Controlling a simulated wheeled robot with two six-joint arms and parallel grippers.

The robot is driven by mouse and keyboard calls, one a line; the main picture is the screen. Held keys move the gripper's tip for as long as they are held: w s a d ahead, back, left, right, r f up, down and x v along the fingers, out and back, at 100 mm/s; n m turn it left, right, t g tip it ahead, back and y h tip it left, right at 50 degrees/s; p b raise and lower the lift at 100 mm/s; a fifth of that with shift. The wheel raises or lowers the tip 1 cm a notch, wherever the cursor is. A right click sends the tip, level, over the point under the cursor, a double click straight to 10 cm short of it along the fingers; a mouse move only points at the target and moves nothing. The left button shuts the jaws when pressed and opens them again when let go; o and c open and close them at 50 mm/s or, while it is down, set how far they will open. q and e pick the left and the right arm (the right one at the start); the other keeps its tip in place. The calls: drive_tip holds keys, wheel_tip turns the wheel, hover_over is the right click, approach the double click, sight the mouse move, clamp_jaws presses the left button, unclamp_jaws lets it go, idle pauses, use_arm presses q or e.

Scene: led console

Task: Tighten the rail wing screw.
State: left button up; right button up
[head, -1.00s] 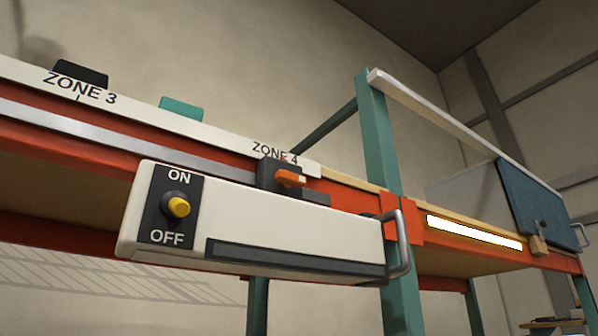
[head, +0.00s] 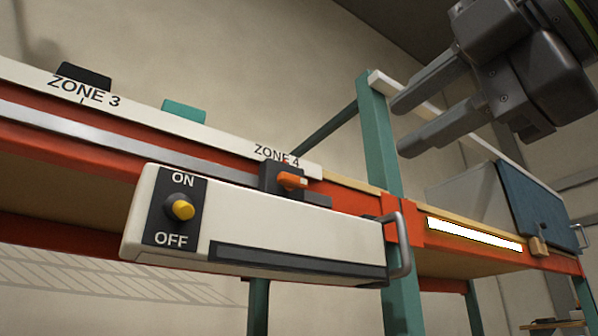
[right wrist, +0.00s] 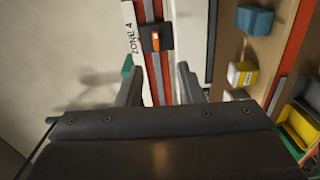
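The orange rail wing screw (head: 291,180) sits on a dark clamp block (head: 268,178) on the metal rail (head: 130,140), below the ZONE 4 label. It also shows in the right wrist view as the orange wing screw (right wrist: 155,40), ahead of the fingers and slightly right of the ZONE 4 text. My right gripper (head: 398,128) is open and empty, up and to the right of the screw in the head view, apart from it. In the right wrist view its two fingers (right wrist: 158,72) are spread wide. My left gripper is not in view.
A white console box (head: 290,222) with a yellow ON/OFF knob (head: 183,210) and a metal handle (head: 402,245) hangs in front of the rail. A teal post (head: 378,140) stands right of the screw. Bins and blocks (right wrist: 242,72) show in the right wrist view.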

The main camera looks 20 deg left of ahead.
drive_tip(key=s, duration=0.2)
drive_tip(key=p, duration=0.6)
approach(296, 180)
drive_tip(key=shift+n, duration=0.3)
drive_tip(key=x, duration=0.7)
drive_tip(key=shift+w+a+r, duration=0.15)
drive_tip(key=shift+w+a, duration=0.05)
drive_tip(key=shift+a, duration=0.05)
drive_tip(key=shift+w+a, duration=0.45)
drive_tip(key=shift+a, duration=0.1)
drive_tip(key=shift+c, duration=0.3)
clamp_jaws()
